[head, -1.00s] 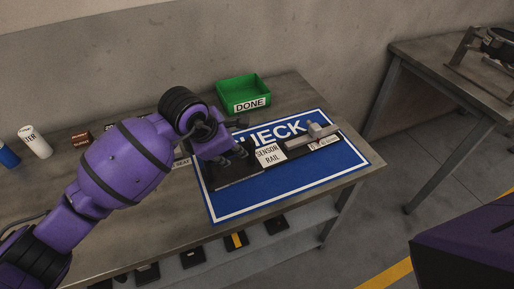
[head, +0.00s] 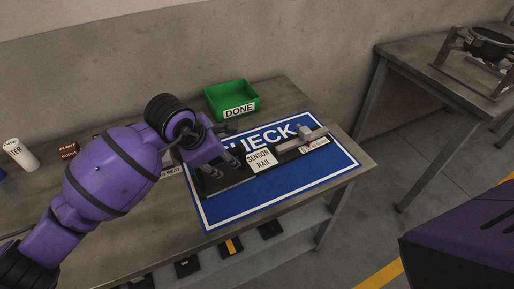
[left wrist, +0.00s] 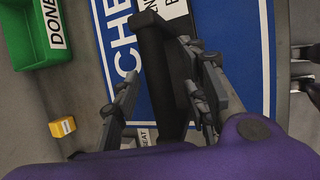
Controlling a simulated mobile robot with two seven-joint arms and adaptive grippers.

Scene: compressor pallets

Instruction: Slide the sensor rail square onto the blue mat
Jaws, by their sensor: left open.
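The sensor rail (head: 287,151) is a long dark bar with a white label and a grey block near its right end. It lies along the blue mat (head: 285,184) marked CHECK, roughly parallel to the mat's long edges. Its left end is close to the mat's left border; whether it overhangs is unclear. My left gripper (head: 215,167) is over the rail's left part. In the left wrist view, my open left gripper (left wrist: 166,78) has its fingers on either side of the dark rail (left wrist: 152,45), above the mat (left wrist: 232,35). My right gripper is not seen.
A green DONE bin (head: 231,97) stands behind the mat. A white cylinder (head: 20,155) and a small brown box (head: 67,148) are at the left. A second table (head: 440,75) with a dark pan (head: 490,43) stands right, across a floor gap. Dark items lie on a lower shelf.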

